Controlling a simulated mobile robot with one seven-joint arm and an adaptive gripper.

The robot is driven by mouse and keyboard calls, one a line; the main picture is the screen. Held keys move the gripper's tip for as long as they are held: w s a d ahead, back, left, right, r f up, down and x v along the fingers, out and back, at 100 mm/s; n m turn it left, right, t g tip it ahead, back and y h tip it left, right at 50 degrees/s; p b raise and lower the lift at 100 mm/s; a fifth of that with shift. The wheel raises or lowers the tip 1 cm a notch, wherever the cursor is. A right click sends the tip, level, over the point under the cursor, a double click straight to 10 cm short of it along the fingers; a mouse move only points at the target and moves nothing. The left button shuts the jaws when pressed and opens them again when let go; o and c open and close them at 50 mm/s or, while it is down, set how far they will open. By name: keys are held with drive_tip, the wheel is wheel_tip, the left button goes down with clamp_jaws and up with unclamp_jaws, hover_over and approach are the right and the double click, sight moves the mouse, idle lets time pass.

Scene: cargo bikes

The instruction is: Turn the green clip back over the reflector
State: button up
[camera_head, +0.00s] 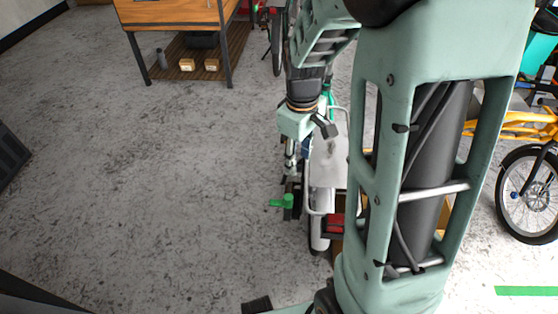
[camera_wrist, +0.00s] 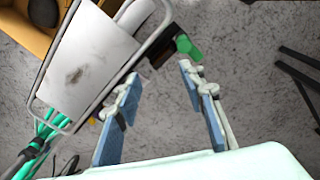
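The green clip (camera_head: 286,202) sticks out to the left of the cargo bike's rear end in the head view. It also shows in the wrist view (camera_wrist: 187,46), beside a dark block, just beyond the fingertips. A red piece (camera_head: 335,222) at the bike's end may be the reflector; I cannot tell for sure. The clip appears turned outward, not covering that red piece. My gripper (camera_wrist: 160,82) is open and empty, its two blue-grey fingers wide apart with the floor between them. In the head view my gripper (camera_head: 290,165) is beside the bike, partly hidden.
The bike's white plate (camera_wrist: 85,60) and its tube rail lie close to my left finger. A tan box (camera_wrist: 25,32) is at the wrist view's upper left. A workbench (camera_head: 175,14) and a yellow bike (camera_head: 535,190) stand farther off.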

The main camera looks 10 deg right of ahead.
sight(288, 196)
drive_tip(key=shift+n+g+y, duration=0.3)
drive_tip(key=shift+n+g, duration=0.2)
drive_tip(key=shift+n, duration=0.1)
drive_tip(key=s+a+f, duration=0.2)
drive_tip(key=a+f, duration=0.1)
drive_tip(key=shift+s+f, duration=0.2)
drive_tip(key=shift+s, duration=0.1)
wheel_tip(288, 196, down, 10)
drive_tip(key=b, duration=0.2)
drive_tip(key=shift+r+b, duration=0.1)
drive_tip(key=shift+b, duration=0.25)
drive_tip(key=shift+c, duration=0.3)
